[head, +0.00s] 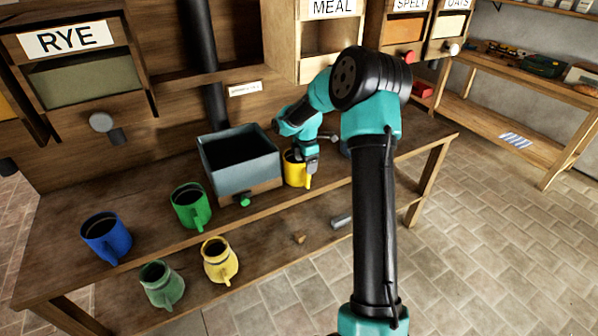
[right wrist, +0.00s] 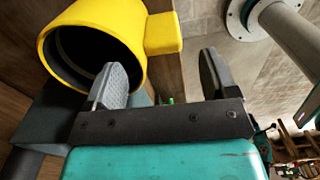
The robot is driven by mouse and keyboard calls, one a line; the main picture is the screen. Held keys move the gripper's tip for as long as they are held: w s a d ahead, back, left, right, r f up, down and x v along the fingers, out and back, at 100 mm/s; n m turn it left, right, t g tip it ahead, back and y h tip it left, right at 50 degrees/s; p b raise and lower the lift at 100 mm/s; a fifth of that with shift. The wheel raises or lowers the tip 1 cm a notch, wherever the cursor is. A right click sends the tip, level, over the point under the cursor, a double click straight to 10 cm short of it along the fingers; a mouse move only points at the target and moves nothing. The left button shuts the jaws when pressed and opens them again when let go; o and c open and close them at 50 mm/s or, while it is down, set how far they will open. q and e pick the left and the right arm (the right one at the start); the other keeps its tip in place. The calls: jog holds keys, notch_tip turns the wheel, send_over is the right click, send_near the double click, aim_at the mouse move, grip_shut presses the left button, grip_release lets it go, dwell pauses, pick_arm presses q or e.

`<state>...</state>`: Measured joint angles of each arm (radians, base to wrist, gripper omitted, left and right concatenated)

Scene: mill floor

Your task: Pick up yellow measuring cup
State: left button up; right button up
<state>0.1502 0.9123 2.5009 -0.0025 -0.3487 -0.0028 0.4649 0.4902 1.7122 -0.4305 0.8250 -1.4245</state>
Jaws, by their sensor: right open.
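A yellow measuring cup (head: 294,179) stands on the wooden bench just right of the grey-blue bin, its handle towards the front. My right gripper (head: 312,158) is above the cup's handle side and partly hides the cup. In the right wrist view the cup (right wrist: 92,22) fills the upper left, with its dark inside showing. There my right gripper (right wrist: 163,72) is open, and the cup's handle shows between and beyond its two fingers. The left finger overlaps the cup's rim in the picture; I cannot tell whether they touch. My left gripper is not in view.
The bin (head: 240,178) stands close left of the cup. A green mug (head: 190,207), a blue mug (head: 106,240), a green jug (head: 161,286) and a yellow jug (head: 219,262) stand further left. A small grey block (head: 341,221) lies near the front edge.

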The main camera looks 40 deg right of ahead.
jog(key=shift+s+d+f, duration=0.1)
jog(key=shift+f, duration=1.2)
jog(key=shift+s+d+f, duration=0.1)
jog(key=shift+f, duration=1.2)
jog(key=shift+c, duration=0.2)
jog(key=c, duration=1.3)
jog(key=shift+w, duration=0.1)
notch_tip(320, 180, up, 18)
jog(key=shift+r, duration=0.1)
